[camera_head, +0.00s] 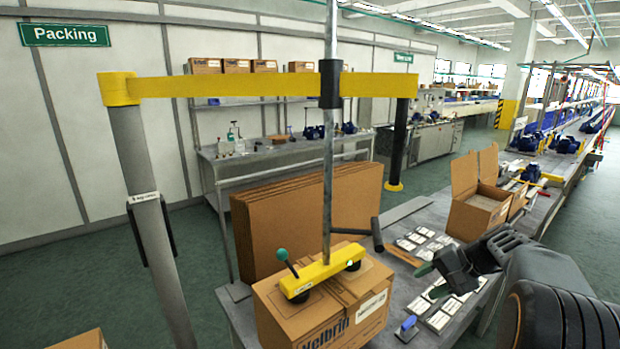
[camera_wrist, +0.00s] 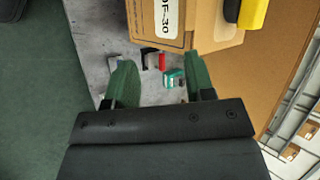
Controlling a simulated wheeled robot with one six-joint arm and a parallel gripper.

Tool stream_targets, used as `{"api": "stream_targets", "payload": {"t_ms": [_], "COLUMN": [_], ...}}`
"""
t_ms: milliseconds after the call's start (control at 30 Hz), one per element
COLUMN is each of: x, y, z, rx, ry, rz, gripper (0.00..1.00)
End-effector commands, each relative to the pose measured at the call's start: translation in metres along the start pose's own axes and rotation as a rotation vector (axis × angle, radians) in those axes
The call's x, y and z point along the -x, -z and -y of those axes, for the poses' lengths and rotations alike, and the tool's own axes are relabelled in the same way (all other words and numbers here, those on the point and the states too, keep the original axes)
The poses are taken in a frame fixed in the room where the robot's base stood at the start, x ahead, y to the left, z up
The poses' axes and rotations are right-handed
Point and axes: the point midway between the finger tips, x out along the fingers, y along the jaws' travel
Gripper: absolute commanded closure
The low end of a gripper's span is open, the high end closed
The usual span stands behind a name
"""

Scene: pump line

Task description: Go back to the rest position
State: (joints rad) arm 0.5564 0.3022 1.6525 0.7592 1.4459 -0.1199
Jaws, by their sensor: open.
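My gripper (camera_head: 432,280) is at the right of the head view, above the grey packing table (camera_head: 225,298). Its two green fingers point left and stand apart. In the wrist view my gripper (camera_wrist: 160,80) is open, with nothing held between the fingers. A closed printed carton (camera_head: 300,325) stands on the table to the left of my gripper, apart from it. The carton (camera_wrist: 215,20) also shows at the top of the wrist view. A yellow lifting bar (camera_head: 325,271) with dark suction pads rests on the carton, under a vertical metal pole.
Rows of white cards or packets (camera_head: 440,320) lie on the table near my gripper. A blue-handled tool (camera_head: 406,329) lies at the front. An open carton (camera_head: 477,205) stands behind my gripper. Flat cardboard sheets (camera_head: 290,220) stand behind the closed carton. A yellow frame (camera_head: 220,87) spans above.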

Motion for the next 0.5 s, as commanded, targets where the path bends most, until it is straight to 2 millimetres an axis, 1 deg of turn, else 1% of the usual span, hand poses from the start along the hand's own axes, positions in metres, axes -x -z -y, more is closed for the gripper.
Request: {"api": "stream_targets", "payload": {"t_ms": [33, 67, 100, 167, 200, 300, 400, 500], "x": [-0.011, -0.017, -0.024, -0.032, -0.035, -0.042, -0.047, -0.051], "y": [-0.021, -0.032, -0.048, -0.072, -0.088, -0.123, -0.151, -0.175], "z": [-0.007, -0.013, -0.021, -0.032, -0.039, -0.052, -0.059, -0.062], "rx": [0.016, 0.029, 0.059, 0.122, 0.175, 0.32, 0.462, 0.577], "ry": [-0.104, -0.172, -0.261, -0.379, -0.449, -0.583, -0.663, -0.701], "rz": [-0.03, -0.052, -0.082, -0.128, -0.157, -0.222, -0.269, -0.292], "gripper": [0.51, 0.51, 0.51, 0.51, 0.51, 0.51, 0.51, 0.51]}}
